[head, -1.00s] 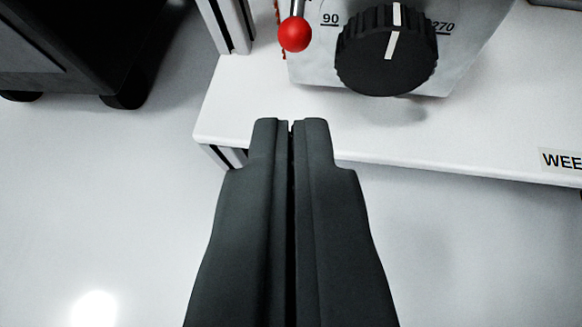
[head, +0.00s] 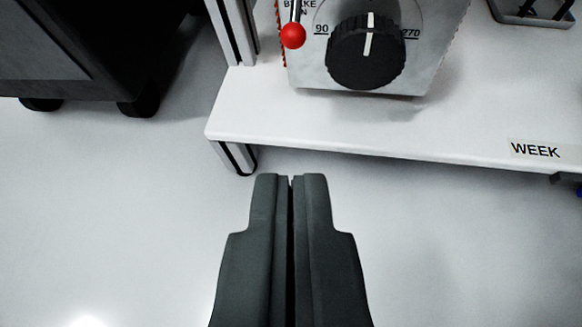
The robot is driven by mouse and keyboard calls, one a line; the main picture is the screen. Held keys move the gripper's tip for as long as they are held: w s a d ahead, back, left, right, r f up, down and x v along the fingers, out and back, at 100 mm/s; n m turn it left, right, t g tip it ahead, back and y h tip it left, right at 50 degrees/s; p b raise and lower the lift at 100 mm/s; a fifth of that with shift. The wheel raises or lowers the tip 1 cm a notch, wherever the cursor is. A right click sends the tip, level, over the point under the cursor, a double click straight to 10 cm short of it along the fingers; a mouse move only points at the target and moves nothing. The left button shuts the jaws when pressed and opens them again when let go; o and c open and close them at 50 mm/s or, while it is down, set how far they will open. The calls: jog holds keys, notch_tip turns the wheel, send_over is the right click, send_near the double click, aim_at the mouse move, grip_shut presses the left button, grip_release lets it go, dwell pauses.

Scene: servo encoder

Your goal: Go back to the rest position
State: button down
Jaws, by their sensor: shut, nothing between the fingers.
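My gripper (head: 290,180) is in the lower middle of the head view. Its two dark grey fingers are pressed together and nothing shows between them. The fingertips lie in front of the white table's (head: 300,122) front edge, over the floor in the picture, apart from everything. The table carries a grey unit (head: 305,72) with a black knob (head: 365,60), whose white line points up between the marks 90 and 270. A lever with a red ball (head: 293,36) is at the unit's left.
A dark wheeled cabinet (head: 60,45) stands on the floor at upper left. A metal post (head: 232,35) rises at the table's left end. A grey tray (head: 505,14) is at the top right. A label reading WEEK (head: 535,150) is by the front edge. The floor (head: 110,220) at lower left is clear.

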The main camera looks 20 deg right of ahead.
jog(key=w+a+r+n+t+y, duration=0.1)
jog(key=w+r+y, duration=0.1)
jog(key=r, duration=1.4)
jog(key=w+r+t+y, duration=0.1)
jog(key=w+r, duration=0.2)
jog(key=r, duration=1.4)
jog(key=s+d+r+n+t+y, duration=0.1)
jog(key=s+r, duration=0.3)
jog(key=r, duration=0.7)
jog(key=s+d+r+n+t+y, duration=0.1)
jog(key=s+r, duration=0.4)
jog(key=r, duration=0.6)
jog(key=s+d+r+n+t, duration=0.1)
jog(key=s+r, duration=1)
jog(key=s, duration=0.3)
jog(key=s+d+r+n+t, duration=0.1)
jog(key=s+d+r+n, duration=0.1)
jog(key=s+r, duration=0.9)
jog(key=s, duration=0.4)
jog(key=shift+d, duration=0.2)
jog(key=shift+d, duration=0.15)
